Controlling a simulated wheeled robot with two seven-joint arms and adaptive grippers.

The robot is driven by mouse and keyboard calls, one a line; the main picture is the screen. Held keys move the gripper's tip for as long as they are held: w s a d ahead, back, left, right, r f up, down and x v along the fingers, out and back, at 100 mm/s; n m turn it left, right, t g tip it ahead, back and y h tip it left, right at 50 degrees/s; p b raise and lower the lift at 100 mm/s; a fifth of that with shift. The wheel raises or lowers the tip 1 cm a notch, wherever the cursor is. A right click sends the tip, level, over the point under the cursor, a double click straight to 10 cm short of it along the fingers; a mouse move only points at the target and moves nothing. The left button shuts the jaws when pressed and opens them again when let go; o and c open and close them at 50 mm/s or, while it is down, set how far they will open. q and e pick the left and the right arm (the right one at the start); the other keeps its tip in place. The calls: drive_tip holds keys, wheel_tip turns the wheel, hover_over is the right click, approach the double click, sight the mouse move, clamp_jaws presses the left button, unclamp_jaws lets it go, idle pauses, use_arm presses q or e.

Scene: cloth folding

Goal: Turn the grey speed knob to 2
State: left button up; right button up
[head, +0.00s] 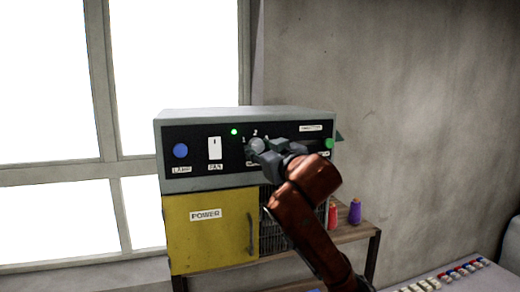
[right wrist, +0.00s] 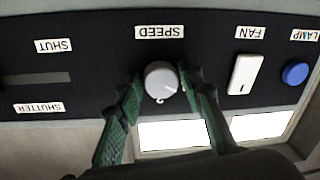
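The grey speed knob (right wrist: 160,82) sits on the black panel beside its SPEED label (right wrist: 159,32), which is upside down in the right wrist view. A light mark shows on the knob's lower edge there; small white marks lie around it, partly hidden, and I cannot read its setting surely. In the head view the knob (head: 256,144) shows beside my gripper. My right gripper (right wrist: 161,84) is open, with one green finger on each side of the knob and seemingly narrow gaps between. It also shows in the head view (head: 263,149). My left gripper is out of view.
The panel carries a blue lamp button (head: 180,151), a white fan switch (head: 214,148), a lit green light (head: 234,132) and a shutter slot (right wrist: 38,79). Below is a yellow POWER door (head: 205,240). Red (head: 333,215) and purple (head: 355,211) spools stand right.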

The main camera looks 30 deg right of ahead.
drive_tip(key=shift+s, duration=0.1)
drive_tip(key=shift+c, duration=0.8)
drive_tip(key=shift+r, duration=0.1)
drive_tip(key=c, duration=0.3)
drive_tip(key=shift+c, duration=1.3)
drive_tip(key=m+b, duration=0.2)
drive_tip(key=m, duration=0.1)
drive_tip(key=m+b, duration=0.2)
drive_tip(key=b, duration=0.1)
drive_tip(key=shift+a+f+m+t, duration=0.2)
drive_tip(key=shift+m+t, duration=0.1)
drive_tip(key=shift+m, duration=0.1)
drive_tip(key=m+b, duration=0.3)
drive_tip(key=m, duration=0.1)
drive_tip(key=shift+h, duration=0.3)
use_arm(q)
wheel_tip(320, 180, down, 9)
drive_tip(key=b, duration=0.1)
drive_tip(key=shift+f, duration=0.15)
use_arm(e)
drive_tip(key=shift+r+m, duration=0.1)
drive_tip(key=shift+m, duration=1)
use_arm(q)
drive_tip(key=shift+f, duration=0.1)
use_arm(e)
drive_tip(key=shift+m, duration=0.3)
drive_tip(key=shift+r, duration=0.1)
